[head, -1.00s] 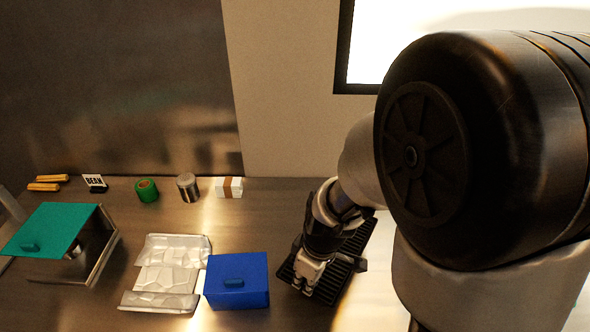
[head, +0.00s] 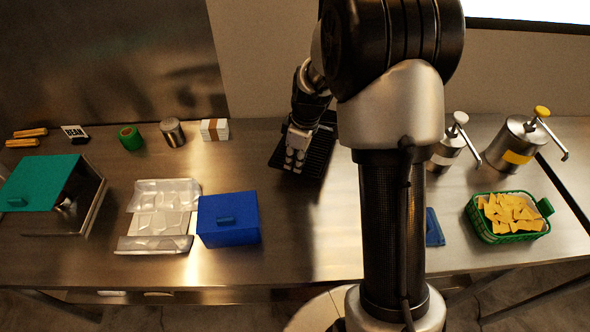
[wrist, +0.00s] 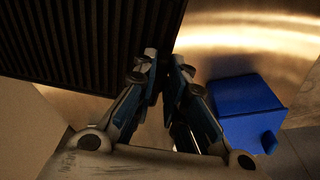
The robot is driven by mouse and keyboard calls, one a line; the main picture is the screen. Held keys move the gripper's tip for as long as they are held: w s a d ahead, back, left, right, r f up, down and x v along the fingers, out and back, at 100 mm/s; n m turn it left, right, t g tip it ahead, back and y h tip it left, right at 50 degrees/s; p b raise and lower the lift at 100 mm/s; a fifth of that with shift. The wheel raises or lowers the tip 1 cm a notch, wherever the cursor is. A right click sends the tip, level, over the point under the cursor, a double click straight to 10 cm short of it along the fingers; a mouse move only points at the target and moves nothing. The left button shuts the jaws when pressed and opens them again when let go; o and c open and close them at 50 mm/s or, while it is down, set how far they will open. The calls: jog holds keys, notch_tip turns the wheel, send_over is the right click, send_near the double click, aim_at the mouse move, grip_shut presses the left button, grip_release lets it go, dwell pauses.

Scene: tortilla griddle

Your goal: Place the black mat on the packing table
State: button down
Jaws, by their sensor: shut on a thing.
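The black mat (head: 318,154), a ribbed dark slab, is at the back middle of the steel table in the head view. It also fills the upper left of the wrist view (wrist: 75,45). My gripper (head: 293,165) is over the mat's near left part and is shut on it. In the wrist view the fingertips (wrist: 167,68) meet at the mat's edge. The fingers and arm hide part of the mat. I cannot tell whether it rests on the steel table (head: 300,235) or hangs just above it.
A blue box (head: 228,218), crumpled clear tray (head: 160,215) and teal-lidded container (head: 45,182) stand left. A white block (head: 214,129), can (head: 172,132) and green roll (head: 131,138) line the back. Pump pots (head: 515,145) and a green chip basket (head: 508,217) stand right. Table before the mat is clear.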

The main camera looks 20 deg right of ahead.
jog(key=shift+w+d+f, duration=0.3)
jog(key=shift+w+f, duration=0.35)
jog(key=shift+w, duration=0.25)
notch_tip(320, 180, down, 6)
jog(key=shift+r+b, duration=0.2)
jog(key=shift+b, duration=0.95)
jog(key=shift+w+f, duration=0.1)
jog(key=shift+w, duration=0.05)
jog(key=c, duration=1.6)
grip_release()
jog(key=shift+c, duration=0.2)
